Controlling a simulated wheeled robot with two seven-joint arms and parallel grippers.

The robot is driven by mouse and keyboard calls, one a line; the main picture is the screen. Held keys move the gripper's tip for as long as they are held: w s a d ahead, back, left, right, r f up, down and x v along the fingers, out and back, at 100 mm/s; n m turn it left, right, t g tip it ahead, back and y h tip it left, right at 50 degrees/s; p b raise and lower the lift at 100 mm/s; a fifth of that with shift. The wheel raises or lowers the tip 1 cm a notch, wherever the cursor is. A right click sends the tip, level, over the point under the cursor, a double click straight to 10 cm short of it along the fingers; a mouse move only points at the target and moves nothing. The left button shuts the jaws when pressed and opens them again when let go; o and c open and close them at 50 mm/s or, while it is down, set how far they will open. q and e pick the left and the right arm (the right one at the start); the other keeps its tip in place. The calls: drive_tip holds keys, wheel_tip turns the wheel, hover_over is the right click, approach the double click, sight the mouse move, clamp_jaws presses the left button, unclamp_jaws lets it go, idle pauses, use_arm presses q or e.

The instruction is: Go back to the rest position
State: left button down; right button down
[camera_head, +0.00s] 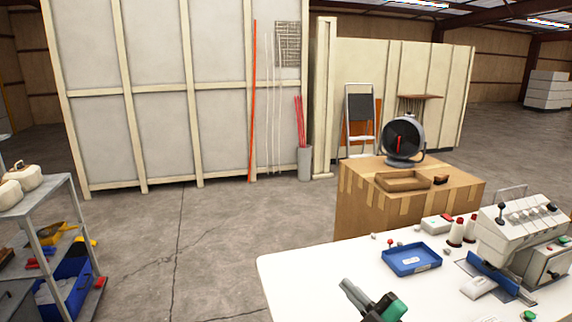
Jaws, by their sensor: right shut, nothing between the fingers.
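My right gripper (358,296) shows at the bottom edge of the head view, over the near left part of the white table (300,272). Its dark fingers are shut with nothing visible between them. A green part (395,309) shows right beside it; I cannot tell whether it belongs to the gripper. The rest of the right arm is out of the frame. My left gripper is not in view.
A grey shelf (45,215) stands at left. The floor between is clear.

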drive_tip(key=s+d+f+m+g+h, duration=0.2)
drive_tip(key=s+d+f+m+h, duration=0.3)
drive_tip(key=f+m+h, duration=0.25)
drive_tip(key=s+d+f+m+g+h, duration=0.1)
drive_tip(key=s+d+f+m+h, duration=0.5)
drive_tip(key=m, duration=0.3)
drive_tip(key=s+a+f+g, duration=0.1)
drive_tip(key=s+f+g, duration=0.4)
drive_tip(key=s, duration=0.5)
drive_tip(key=s+a+f+g, duration=0.1)
drive_tip(key=s+f+g, duration=0.45)
drive_tip(key=s, duration=0.45)
wheel_tip(320, 180, down, 35)
drive_tip(key=b, duration=0.5)
drive_tip(key=s+d+f+g+b, duration=0.1)
drive_tip(key=s+f+b, duration=0.1)
drive_tip(key=s+f, duration=0.8)
drive_tip(key=s+d+f+g+b, duration=0.1)
drive_tip(key=s+d+f+b, duration=0.1)
drive_tip(key=s+f, duration=0.8)
wheel_tip(320, 180, down, 6)
drive_tip(key=shift+d+f+b, duration=0.1)
drive_tip(key=shift+d+b, duration=0.1)
drive_tip(key=shift+b, duration=0.3)
